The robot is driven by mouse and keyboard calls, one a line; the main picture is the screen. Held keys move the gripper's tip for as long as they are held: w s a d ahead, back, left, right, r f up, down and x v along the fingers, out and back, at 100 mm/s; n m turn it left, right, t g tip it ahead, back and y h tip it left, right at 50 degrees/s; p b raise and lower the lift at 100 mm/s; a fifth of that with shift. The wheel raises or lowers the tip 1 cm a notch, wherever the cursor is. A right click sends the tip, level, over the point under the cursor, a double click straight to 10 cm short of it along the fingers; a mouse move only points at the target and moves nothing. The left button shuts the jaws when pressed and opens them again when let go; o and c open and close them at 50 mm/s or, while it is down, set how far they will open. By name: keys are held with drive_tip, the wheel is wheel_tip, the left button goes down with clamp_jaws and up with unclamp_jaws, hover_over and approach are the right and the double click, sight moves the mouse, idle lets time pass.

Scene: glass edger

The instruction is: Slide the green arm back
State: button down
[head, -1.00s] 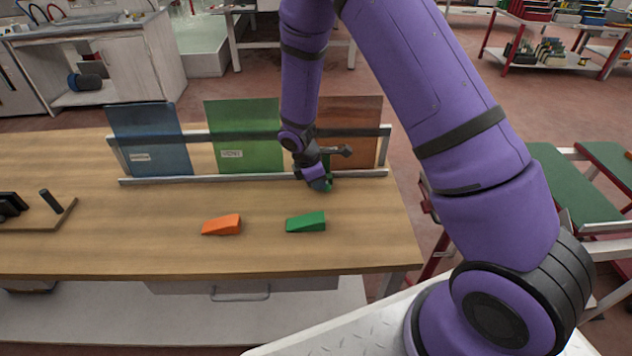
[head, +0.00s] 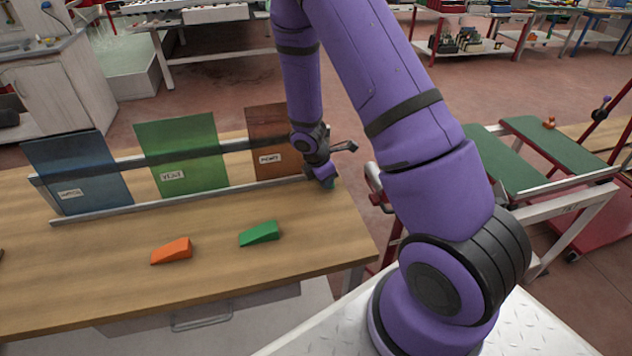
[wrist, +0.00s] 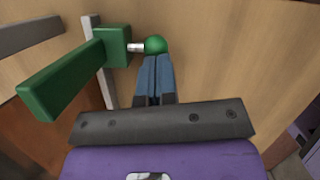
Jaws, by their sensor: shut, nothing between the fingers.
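In the wrist view the green arm (wrist: 62,78) is a long green bar running to a block. A short silver pin joins the block to a round green knob (wrist: 156,45). My gripper (wrist: 155,62) is shut with nothing between its fingers. Its fingertips are right at the knob, seemingly against it; I cannot tell if they touch. In the head view my gripper (head: 328,184) is low at the right end of the panel rack, by the bench's right edge. My wrist hides most of the green arm there.
Blue (head: 76,170), green (head: 180,155) and brown (head: 276,142) panels stand in the rack on the wooden bench (head: 200,290). An orange wedge (head: 172,251) and a green wedge (head: 259,233) lie in front. A cart with green tops (head: 500,165) stands right of the bench.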

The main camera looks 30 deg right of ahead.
idle(0.4)
drive_tip(key=shift+a, duration=0.3)
drive_tip(key=a, duration=0.1)
drive_tip(key=a+r, duration=0.1)
drive_tip(key=a, duration=0.1)
drive_tip(key=shift+w+a+r, duration=0.25)
drive_tip(key=shift+a+r, duration=0.05)
drive_tip(key=shift+r, duration=0.05)
drive_tip(key=v, duration=0.9)
drive_tip(key=shift+r, duration=0.1)
drive_tip(key=s+r+m+t, duration=0.1)
drive_tip(key=s+r+m, duration=0.15)
drive_tip(key=r, duration=0.35)
drive_tip(key=s+r+m, duration=0.1)
drive_tip(key=r+m, duration=0.2)
drive_tip(key=r, duration=0.4)
drive_tip(key=s+a+r+m+t+y, duration=0.1)
drive_tip(key=s+a+r+m+t, duration=0.1)
drive_tip(key=s+r+m, duration=0.3)
drive_tip(key=s+a+r+m+t+y, duration=0.2)
drive_tip(key=s+r+m, duration=0.4)
drive_tip(key=s+r, duration=0.7)
drive_tip(key=s, duration=0.3)
drive_tip(key=shift+s+a+t, duration=0.2)
drive_tip(key=shift+s+t, duration=0.1)
